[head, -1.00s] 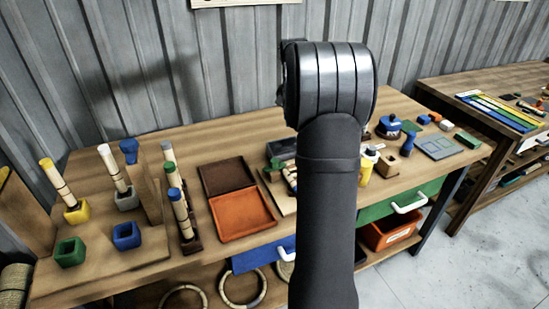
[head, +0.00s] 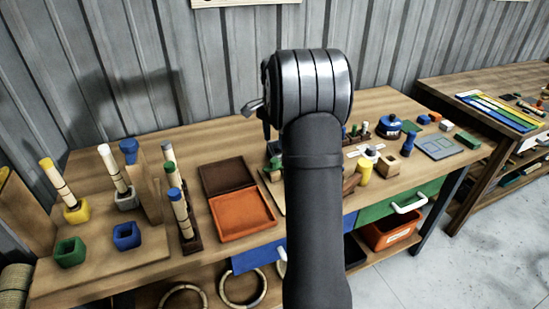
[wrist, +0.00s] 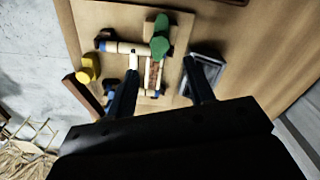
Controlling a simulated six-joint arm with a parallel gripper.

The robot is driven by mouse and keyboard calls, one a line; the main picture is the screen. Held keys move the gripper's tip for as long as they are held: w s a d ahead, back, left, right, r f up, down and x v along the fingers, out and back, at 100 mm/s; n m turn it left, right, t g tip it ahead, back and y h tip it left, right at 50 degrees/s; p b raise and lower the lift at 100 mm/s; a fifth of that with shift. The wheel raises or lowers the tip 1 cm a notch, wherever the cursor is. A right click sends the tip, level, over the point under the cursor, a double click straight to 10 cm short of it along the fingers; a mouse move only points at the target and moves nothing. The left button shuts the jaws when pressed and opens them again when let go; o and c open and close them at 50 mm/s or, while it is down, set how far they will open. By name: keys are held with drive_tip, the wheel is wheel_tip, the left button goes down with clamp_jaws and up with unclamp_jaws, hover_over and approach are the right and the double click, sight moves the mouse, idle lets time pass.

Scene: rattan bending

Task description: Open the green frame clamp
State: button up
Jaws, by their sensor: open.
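The green frame clamp (wrist: 160,38) shows in the wrist view as a green piece with a rounded knob. It lies at the top of a small frame of pale rods (wrist: 125,48) with blue and dark bands, on a light board (wrist: 90,20). My gripper (wrist: 160,65) is open and empty, with its two dark fingers apart. In the picture the clamp lies just beyond the fingertips, between their lines; I cannot tell the height gap. In the head view a bit of green (head: 274,172) shows left of my arm, which hides most of the frame.
In the wrist view a dark tray (wrist: 207,62) lies right of the frame and a yellow piece (wrist: 90,64) left of it. In the head view an orange tray (head: 242,216), rod holders with rods, a yellow cylinder (head: 364,172) and a blue-topped pot (head: 389,126) stand on the bench.

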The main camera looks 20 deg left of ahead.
wheel_tip(320, 180, down, 8)
drive_tip(key=shift+f, duration=0.2)
drive_tip(key=c, duration=1)
